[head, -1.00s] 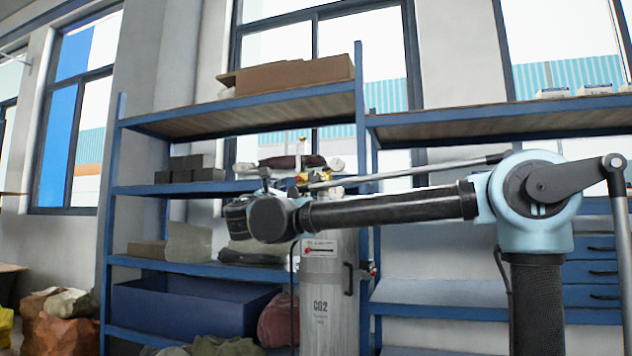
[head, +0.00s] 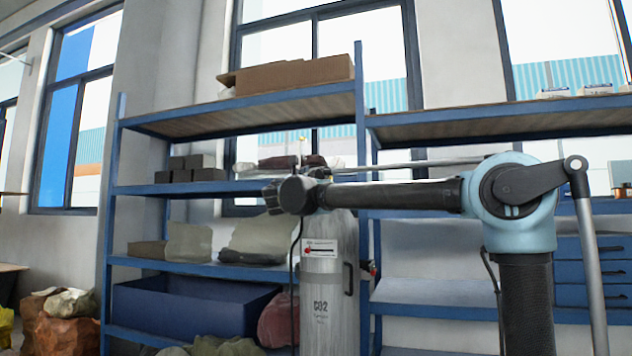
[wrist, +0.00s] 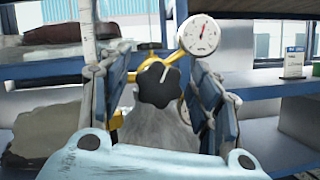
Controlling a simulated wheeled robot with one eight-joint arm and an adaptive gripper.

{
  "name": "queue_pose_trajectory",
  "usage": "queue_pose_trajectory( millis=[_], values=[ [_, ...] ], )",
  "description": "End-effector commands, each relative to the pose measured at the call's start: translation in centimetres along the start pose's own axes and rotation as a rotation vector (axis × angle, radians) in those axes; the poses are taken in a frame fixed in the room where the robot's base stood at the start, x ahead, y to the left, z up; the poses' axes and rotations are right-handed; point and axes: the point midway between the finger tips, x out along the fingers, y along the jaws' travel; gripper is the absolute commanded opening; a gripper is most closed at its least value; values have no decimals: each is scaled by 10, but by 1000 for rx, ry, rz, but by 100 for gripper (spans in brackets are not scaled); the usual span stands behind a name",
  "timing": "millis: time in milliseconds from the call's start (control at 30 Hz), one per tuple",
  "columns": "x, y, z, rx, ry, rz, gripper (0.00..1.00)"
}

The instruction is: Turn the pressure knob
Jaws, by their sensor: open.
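The black lobed pressure knob (wrist: 160,84) with a white mark shows in the middle of the wrist view, in front of a yellow regulator body (wrist: 150,60). A round white gauge (wrist: 201,34) with a red needle sits above it to the right. My gripper (wrist: 163,98) is open, with one finger on each side of the knob; I cannot tell whether either touches it. In the head view the grey CO2 cylinder (head: 322,285) stands upright below my wrist. The knob is hidden there behind my arm.
Blue shelving (head: 240,187) stands behind the cylinder, with dark blocks (head: 190,172), a cardboard box (head: 292,75) and a large blue bin (head: 195,308). Sacks (head: 65,318) lie at the lower left. A blue drawer unit (head: 590,275) stands at the right.

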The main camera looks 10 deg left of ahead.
Motion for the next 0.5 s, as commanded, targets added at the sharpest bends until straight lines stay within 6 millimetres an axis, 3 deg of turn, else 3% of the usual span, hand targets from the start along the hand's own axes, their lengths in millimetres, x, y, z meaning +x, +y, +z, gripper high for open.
queue_pose_trajectory(
  millis=[333, 367, 500],
  values=[
    [4, 0, 0, 0, 0, 0, 57],
    [4, 0, 0, 0, 0, 0, 55],
    [4, 0, 0, 0, 0, 0, 23]
  ],
)
